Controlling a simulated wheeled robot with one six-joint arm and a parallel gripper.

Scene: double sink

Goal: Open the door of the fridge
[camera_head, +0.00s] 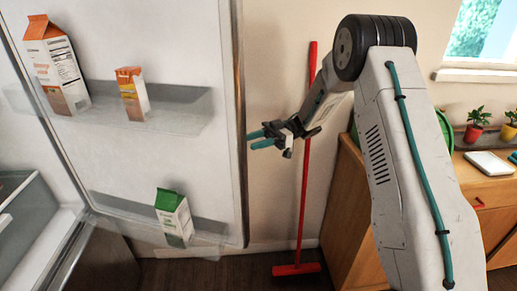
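The fridge door (150,50) stands open on the left, its white inner side facing me. Two clear door shelves hold cartons: a large orange-and-white carton (56,65) and a smaller one (132,95) above, a green-and-white carton (174,217) below. Part of the fridge interior (30,225) shows at the far left. My gripper (253,140) is just right of the door's free edge, its teal fingers pointing left towards it. A gap shows between the fingers and nothing is held. I cannot tell whether a fingertip touches the door edge.
A red broom (305,165) leans upright on the wall behind my gripper. A wooden cabinet (345,225) stands to the right, behind my arm, with potted plants (478,120) and a white item (490,163) near it. Dark floor shows below the door.

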